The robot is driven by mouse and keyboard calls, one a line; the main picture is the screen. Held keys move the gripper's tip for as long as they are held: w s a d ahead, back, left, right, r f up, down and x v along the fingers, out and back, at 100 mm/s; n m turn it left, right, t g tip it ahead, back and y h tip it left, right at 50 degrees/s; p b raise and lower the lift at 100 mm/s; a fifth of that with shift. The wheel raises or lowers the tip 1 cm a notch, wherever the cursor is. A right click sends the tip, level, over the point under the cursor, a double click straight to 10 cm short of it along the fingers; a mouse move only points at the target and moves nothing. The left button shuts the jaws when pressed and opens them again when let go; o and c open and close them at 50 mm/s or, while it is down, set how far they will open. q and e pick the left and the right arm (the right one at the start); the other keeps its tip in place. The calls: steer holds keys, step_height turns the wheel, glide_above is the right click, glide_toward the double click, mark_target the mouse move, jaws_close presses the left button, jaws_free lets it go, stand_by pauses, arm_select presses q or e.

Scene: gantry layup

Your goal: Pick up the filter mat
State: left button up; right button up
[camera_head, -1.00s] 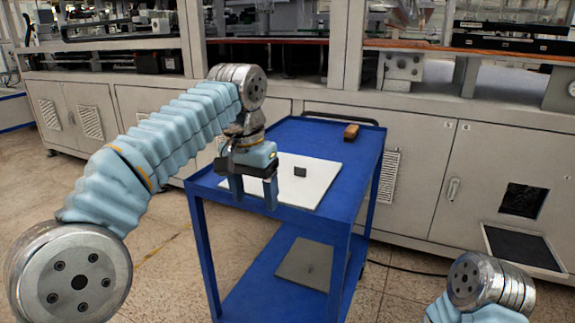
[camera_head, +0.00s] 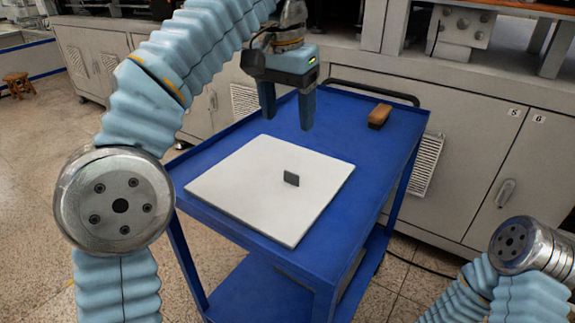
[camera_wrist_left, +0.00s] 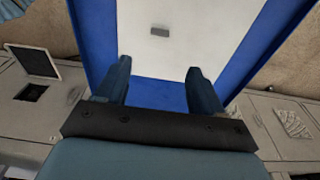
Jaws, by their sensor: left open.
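The filter mat (camera_head: 240,190), a flat white square, lies on the blue cart top. A small dark grey tab (camera_head: 291,178) stands up from it right of its middle. My left gripper (camera_head: 287,116) is open and empty, pointing down above the cart, around the mat's far edge in the picture. In the left wrist view the mat (camera_wrist_left: 160,55) and its tab (camera_wrist_left: 159,31) show beyond the open fingers (camera_wrist_left: 158,72), apart from them. My right gripper is out of view; only part of that arm shows at lower right.
A brown block (camera_head: 379,115), perhaps a brush, lies on the far right of the blue cart top (camera_head: 345,140). The cart has a raised rim and a dark handle (camera_head: 372,91) at the far end. Cabinets (camera_head: 480,150) stand behind it. Floor is open at left.

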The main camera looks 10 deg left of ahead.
arm_select(q)
steer(key=b, duration=0.2)
glide_above(291, 173)
step_height(291, 173, down, 7)
steer(key=shift+s+a+f, duration=0.1)
steer(key=shift+s+f, duration=0.05)
steer(key=shift+f, duration=0.05)
step_height(291, 173, down, 6)
steer(key=shift+f+b, duration=0.1)
steer(key=shift+b, duration=0.6)
steer(key=c, duration=1.1)
